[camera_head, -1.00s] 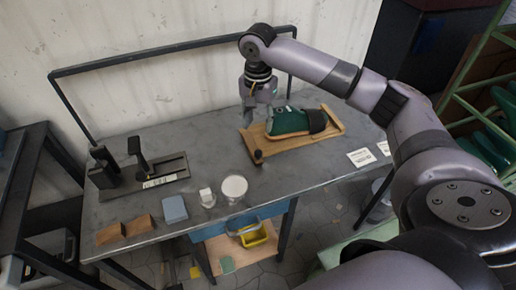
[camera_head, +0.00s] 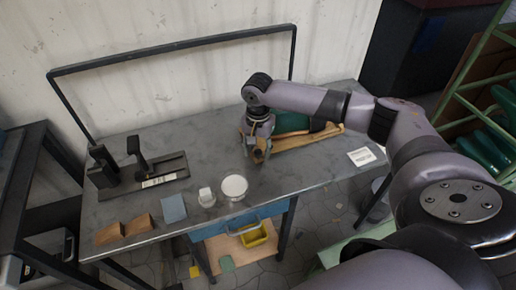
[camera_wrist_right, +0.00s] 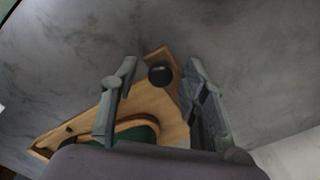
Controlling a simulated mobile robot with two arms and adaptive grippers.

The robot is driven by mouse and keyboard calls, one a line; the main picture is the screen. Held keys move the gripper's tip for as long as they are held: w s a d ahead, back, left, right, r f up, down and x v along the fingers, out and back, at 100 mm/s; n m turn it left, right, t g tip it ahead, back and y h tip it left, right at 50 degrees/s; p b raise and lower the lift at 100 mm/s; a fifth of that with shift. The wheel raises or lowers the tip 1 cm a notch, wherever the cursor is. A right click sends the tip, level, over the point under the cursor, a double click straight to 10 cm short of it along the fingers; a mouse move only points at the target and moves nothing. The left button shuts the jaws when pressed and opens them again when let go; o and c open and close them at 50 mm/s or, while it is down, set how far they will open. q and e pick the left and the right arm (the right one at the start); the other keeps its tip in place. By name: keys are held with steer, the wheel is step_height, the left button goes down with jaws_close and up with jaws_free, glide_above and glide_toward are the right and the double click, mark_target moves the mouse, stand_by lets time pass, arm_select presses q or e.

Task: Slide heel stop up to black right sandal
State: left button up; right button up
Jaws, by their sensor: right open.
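A green shoe (camera_head: 291,122) with a dark part at its right lies on a wooden board (camera_head: 322,136) at the table's back right. My right gripper (camera_head: 259,152) covers the board's left end. In the right wrist view, its open fingers (camera_wrist_right: 160,65) stand on either side of a round black knob (camera_wrist_right: 160,73) at the end of the wooden board (camera_wrist_right: 158,103); I see no contact with it. The green shoe (camera_wrist_right: 137,134) shows below, partly hidden by my gripper's body. I cannot make out a separate black sandal. My left gripper is out of view.
A black clamp-like fixture (camera_head: 150,168) stands on the table's left. A white card (camera_head: 361,157) lies at right.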

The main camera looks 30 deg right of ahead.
steer(key=shift+c, duration=0.6)
jaws_close()
